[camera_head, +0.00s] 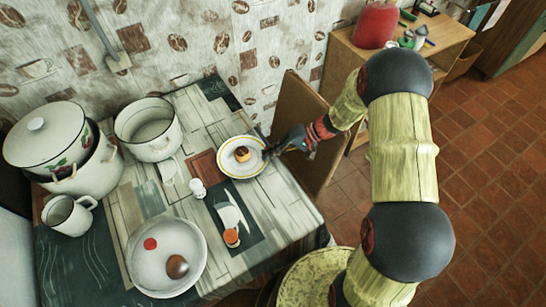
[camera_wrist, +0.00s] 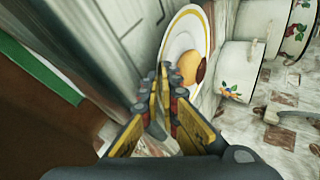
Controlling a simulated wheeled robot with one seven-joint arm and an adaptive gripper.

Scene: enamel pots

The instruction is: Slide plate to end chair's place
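The white plate (camera_head: 228,166) with a yellow band lies on the table near its far right edge, with a small brown-topped yellow food item (camera_head: 242,154) on it. My gripper (camera_head: 272,152) is low over the table at the plate's right rim. In the wrist view, the plate (camera_wrist: 176,40) is just beyond the fingertips (camera_wrist: 165,88), which are close together. I cannot tell whether they touch or pinch the rim. The end chair's brown wooden back (camera_head: 298,113) stands at the table's right end, partly hidden by my arm.
A white pot (camera_head: 148,135), a bigger pot (camera_head: 95,175), a mug (camera_head: 70,215) and a large bowl (camera_head: 140,265) stand to the left. A white shaker (camera_head: 198,188) and an orange-topped shaker (camera_head: 231,238) are near the plate. The table's right front is clear.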

